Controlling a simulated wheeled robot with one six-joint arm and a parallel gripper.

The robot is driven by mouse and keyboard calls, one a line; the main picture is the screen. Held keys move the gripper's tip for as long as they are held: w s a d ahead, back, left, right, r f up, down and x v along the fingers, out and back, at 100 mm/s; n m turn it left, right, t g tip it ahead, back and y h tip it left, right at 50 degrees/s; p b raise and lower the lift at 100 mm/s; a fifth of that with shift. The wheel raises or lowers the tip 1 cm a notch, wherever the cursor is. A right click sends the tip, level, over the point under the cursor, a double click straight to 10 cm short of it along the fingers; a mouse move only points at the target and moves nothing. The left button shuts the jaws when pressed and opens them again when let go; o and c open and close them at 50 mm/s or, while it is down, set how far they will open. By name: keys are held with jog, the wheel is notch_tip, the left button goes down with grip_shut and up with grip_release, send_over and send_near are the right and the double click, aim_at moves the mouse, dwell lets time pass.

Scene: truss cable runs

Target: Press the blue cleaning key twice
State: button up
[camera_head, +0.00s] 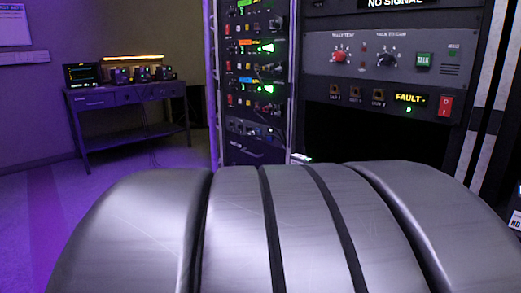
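I cannot make out a blue cleaning key in the head view. A tall equipment rack (252,158) stands in the middle, with several stacked modules carrying small coloured labels, red switches and green lit displays. Some tiny bluish marks show on it, too small to identify. My gripper is not in view. A large grey, banded rounded shape fills the lower foreground and hides whatever lies below and behind it.
A panel (390,60) at right has a red knob (340,57), a black knob (387,60), a green button (424,61), a yellow FAULT display (409,99) and a red rocker switch (446,106). A bench (128,96) stands back left. Purple-lit floor (60,205) is clear at left.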

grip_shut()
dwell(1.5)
